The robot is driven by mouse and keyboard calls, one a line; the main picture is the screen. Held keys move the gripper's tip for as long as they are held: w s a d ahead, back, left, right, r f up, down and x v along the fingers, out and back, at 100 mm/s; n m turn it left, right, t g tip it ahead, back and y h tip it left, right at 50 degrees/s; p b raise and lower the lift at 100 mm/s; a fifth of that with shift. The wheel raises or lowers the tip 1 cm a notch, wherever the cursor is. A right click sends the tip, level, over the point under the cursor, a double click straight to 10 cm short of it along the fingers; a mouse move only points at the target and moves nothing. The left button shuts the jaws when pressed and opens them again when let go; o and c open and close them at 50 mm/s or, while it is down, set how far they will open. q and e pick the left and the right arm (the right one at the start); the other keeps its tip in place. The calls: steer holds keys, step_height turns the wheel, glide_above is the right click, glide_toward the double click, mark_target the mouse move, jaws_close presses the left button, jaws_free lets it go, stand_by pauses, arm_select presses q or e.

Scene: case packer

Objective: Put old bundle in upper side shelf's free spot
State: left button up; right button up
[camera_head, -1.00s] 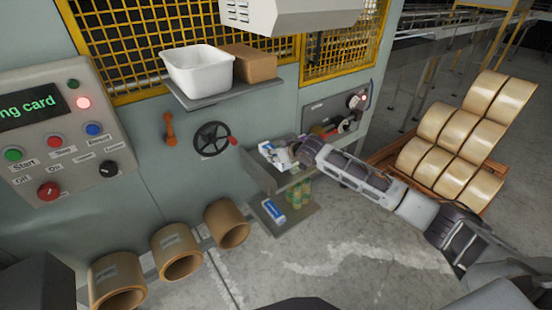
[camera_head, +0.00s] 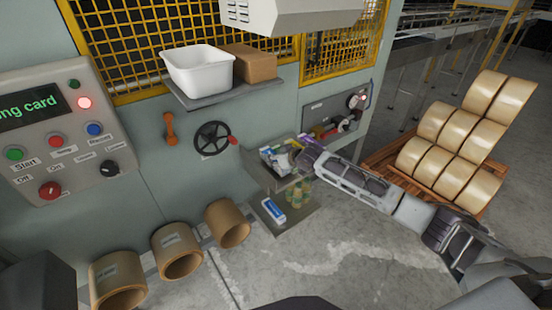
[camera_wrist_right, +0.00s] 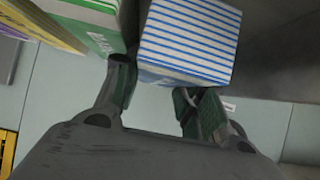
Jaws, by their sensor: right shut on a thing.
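My right gripper (camera_wrist_right: 157,88) is shut on a bundle with blue and white stripes (camera_wrist_right: 190,40), one finger on each side in the right wrist view. I take this as the old bundle. In the head view my right gripper (camera_head: 293,158) is at the upper side shelf (camera_head: 284,184), and the arm partly hides what it holds. Green and yellow boxes (camera_wrist_right: 100,25) stand just left of the bundle in the wrist view. I cannot tell whether the bundle rests on the shelf. My left gripper is not in view.
A lower shelf (camera_head: 297,222) holds a blue and white box (camera_head: 273,209) and several green and yellow cylinders (camera_head: 297,193). Above are a handwheel (camera_head: 212,139) and a shelf with a white tub (camera_head: 197,69). Large rolls (camera_head: 455,140) stand on a pallet at right.

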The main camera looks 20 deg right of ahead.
steer(key=shift+s+f, duration=0.15)
steer(key=shift+f, duration=0.35)
steer(key=o, duration=1.1)
steer(key=shift+r, duration=0.1)
steer(key=shift+r, duration=0.65)
steer(key=v, duration=1.1)
steer(key=shift+s+d+r, duration=0.2)
steer(key=shift+r, duration=0.05)
